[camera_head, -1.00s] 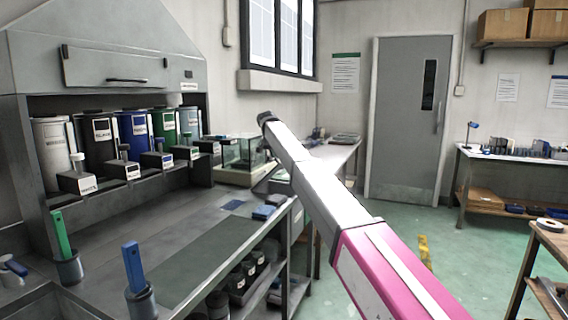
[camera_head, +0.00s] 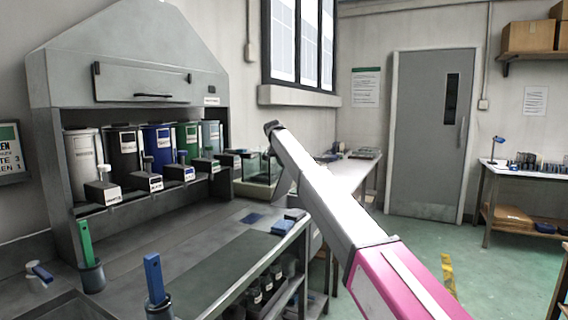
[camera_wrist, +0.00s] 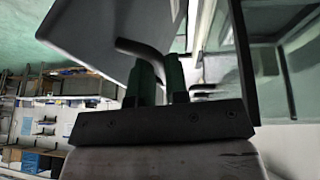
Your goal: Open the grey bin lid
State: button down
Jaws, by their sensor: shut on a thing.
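In the wrist view, my gripper (camera_wrist: 162,80) has its two green-dark fingers closed around a dark bent handle (camera_wrist: 138,47). The handle stands off a flat grey panel (camera_wrist: 90,28), which looks like the grey bin lid and is tilted in this view. Whether the panel stands clear of its bin cannot be told. In the head view my arm reaches forward over the bench, and its end with the gripper is hidden behind its own links. The lid cannot be made out in that view.
The grey bench (camera_head: 200,255) runs along the left under a hood (camera_head: 130,60) with several coloured canisters. A glass tank (camera_head: 252,187) stands at the bench's far end. A blue-handled tool (camera_head: 153,278) stands near. Green floor (camera_head: 400,240) is open toward the grey door (camera_head: 425,130).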

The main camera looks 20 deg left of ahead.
jog(key=shift+s+a+f, duration=0.25)
jog(key=shift+s+f, duration=0.3)
jog(key=shift+f, duration=0.05)
jog(key=c, duration=1.2)
grip_release()
jog(key=shift+o, duration=0.2)
jog(key=shift+r, duration=0.1)
jog(key=w+v, duration=0.1)
jog(key=v, duration=1)
jog(key=shift+d+r, duration=0.15)
jog(key=shift+r, duration=0.05)
